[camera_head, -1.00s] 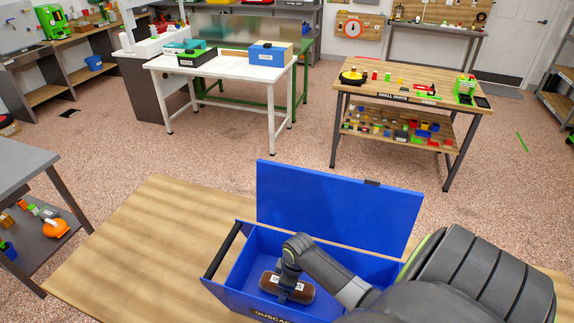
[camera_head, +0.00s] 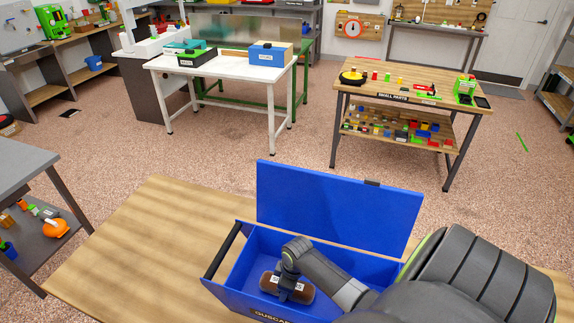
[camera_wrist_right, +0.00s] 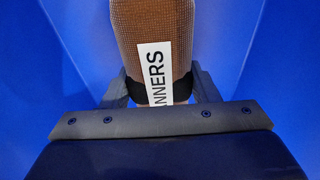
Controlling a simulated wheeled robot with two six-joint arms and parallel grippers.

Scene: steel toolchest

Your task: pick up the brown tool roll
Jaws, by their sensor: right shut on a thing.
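The brown tool roll (camera_head: 268,283) is inside the open blue toolchest (camera_head: 231,291) on the wooden bench. In the right wrist view the roll (camera_wrist_right: 128,40) has a woven brown surface, a dark band and a white label ending in "NNERS". My right gripper (camera_head: 291,287) reaches down into the chest and is shut across the middle of the roll. Its two fingers (camera_wrist_right: 158,88) stand on either side of the roll at the dark band. I cannot tell whether the roll touches the chest floor. My left gripper is not in view.
The chest's lid (camera_head: 335,212) stands open at the back and its black handle (camera_head: 222,251) is at the left. The wooden bench (camera_head: 135,245) is bare left of the chest. A small-parts table (camera_head: 415,85) and a white table (camera_head: 220,70) stand farther off.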

